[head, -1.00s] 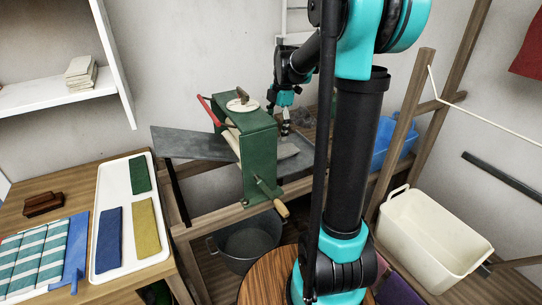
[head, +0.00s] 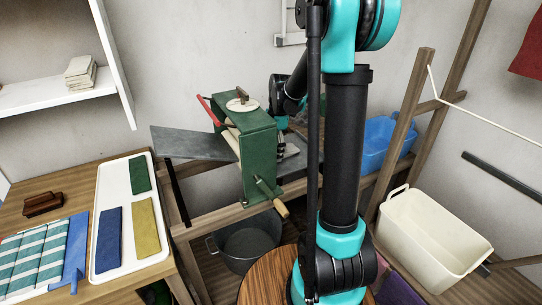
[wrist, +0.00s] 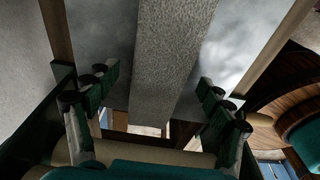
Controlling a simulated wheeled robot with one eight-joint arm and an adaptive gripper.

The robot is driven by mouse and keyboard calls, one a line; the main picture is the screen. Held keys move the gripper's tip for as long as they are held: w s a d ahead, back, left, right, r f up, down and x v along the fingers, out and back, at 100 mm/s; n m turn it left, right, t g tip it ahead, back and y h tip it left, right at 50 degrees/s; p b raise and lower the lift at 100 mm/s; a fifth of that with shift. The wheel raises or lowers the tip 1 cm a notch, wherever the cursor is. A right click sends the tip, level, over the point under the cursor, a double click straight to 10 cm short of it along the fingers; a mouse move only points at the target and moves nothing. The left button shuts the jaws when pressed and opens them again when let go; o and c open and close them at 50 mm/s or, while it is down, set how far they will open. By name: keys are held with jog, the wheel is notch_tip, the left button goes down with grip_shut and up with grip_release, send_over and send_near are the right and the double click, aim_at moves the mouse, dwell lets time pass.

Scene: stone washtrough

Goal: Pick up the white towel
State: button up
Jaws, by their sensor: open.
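A pale grey-white textured strip, which looks like the white towel (wrist: 168,50), runs down the middle of the wrist view on a smooth grey surface. In the head view the towel (head: 291,149) shows only as a small light patch behind the green wringer (head: 257,160). My gripper (wrist: 158,82) is open, with one finger on each side of the strip; I cannot tell whether they touch it. In the head view my gripper (head: 281,149) is mostly hidden behind the wringer.
The wringer has a red lever, a crank handle (head: 281,208) and a grey sloping board (head: 190,143). A dark tub (head: 246,246) stands below. A blue basin (head: 378,145) and a cream tub (head: 425,240) are at right. Folded cream cloths (head: 81,72) lie on the shelf.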

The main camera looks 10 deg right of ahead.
jog(key=c, duration=1.6)
jog(key=shift+r, duration=0.1)
